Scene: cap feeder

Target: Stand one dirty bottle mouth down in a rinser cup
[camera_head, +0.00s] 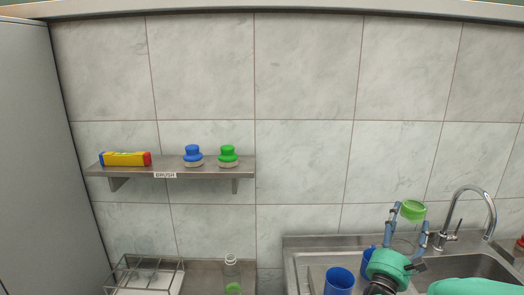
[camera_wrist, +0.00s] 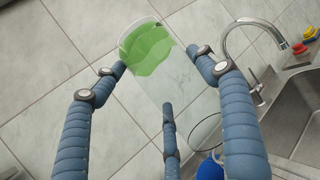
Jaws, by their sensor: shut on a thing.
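My gripper (camera_head: 409,224) is shut on a clear bottle with green dirt at its base (camera_head: 412,210). The bottle is raised over the sink unit, green base up, so its mouth end points down. In the wrist view my gripper's fingers (camera_wrist: 163,65) surround the bottle (camera_wrist: 150,50); its mouth end is hard to make out. A blue cup (camera_head: 338,281) stands at the sink's left part, and another blue cup (camera_head: 366,262) is partly hidden behind my wrist. A blue cup shows at the lower edge of the wrist view (camera_wrist: 210,169). The bottle appears above the cups, apart from them.
A second bottle with green dirt (camera_head: 232,275) stands on the left counter beside a wire rack (camera_head: 145,275). The faucet (camera_head: 487,205) rises right of my gripper.

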